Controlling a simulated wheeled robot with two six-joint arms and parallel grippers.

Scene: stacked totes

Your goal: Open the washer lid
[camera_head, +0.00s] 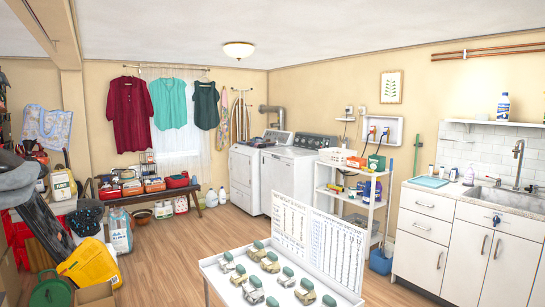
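Two white top-loading laundry machines stand side by side at the back corner. The right machine (288,183) has a dark control panel (315,141) along the back of its flat top, and its lid looks shut. The left machine (245,172) has dark items (262,142) lying on or by its top. I cannot tell for sure which one is the washer. Neither of my grippers shows in the view.
A white table (222,283) with boards and several small items stands close in front. A white shelf rack (350,205) is right of the machines. A bench (155,193) and clutter line the left. Wood floor (205,235) is open between.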

